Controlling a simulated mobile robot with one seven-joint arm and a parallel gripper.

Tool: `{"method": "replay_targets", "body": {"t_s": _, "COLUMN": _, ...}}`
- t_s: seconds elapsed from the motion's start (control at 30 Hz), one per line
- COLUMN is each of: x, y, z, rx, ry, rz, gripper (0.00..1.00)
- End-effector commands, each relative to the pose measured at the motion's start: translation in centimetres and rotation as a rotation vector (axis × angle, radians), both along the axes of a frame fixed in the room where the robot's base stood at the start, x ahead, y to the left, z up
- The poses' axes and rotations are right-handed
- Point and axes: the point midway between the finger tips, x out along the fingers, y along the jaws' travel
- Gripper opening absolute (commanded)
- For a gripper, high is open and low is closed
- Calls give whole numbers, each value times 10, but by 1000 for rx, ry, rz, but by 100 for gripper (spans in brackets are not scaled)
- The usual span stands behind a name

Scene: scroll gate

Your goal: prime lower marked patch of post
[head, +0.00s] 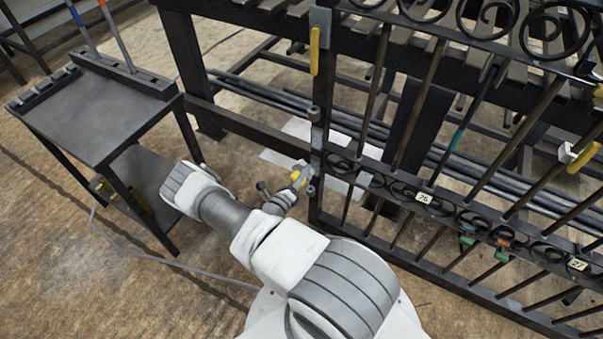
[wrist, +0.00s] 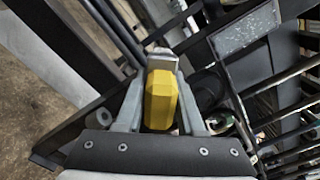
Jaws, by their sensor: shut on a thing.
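My gripper (head: 299,176) is low beside the gate's dark post (head: 314,204) in the head view. It is shut on a yellow-handled tool (wrist: 161,98), which has a pale grey end beyond the fingers. In the wrist view the two fingers press on the yellow handle from both sides. A speckled grey patch (wrist: 247,36) shows on dark metal at the upper right of the wrist view, apart from the tool's end. Whether it is the lower marked patch I cannot tell. The head view does not show clearly whether the tool touches the post.
The scrollwork gate (head: 440,195) with its bars and number tags fills the right. A yellow handle (head: 315,51) is on the post higher up. A dark side table (head: 95,110) stands at left, with a cable (head: 150,260) on the floor. Pale sheets (head: 300,130) lie behind the post.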

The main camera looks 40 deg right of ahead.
Motion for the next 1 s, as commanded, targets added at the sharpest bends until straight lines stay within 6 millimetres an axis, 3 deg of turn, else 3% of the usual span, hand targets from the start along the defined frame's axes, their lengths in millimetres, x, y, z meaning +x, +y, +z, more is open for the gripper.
{"method": "replay_targets", "body": {"t_s": 1.0, "x": 8, "y": -18, "z": 1, "rx": -1, "ry": -1, "rz": 0, "gripper": 0}}
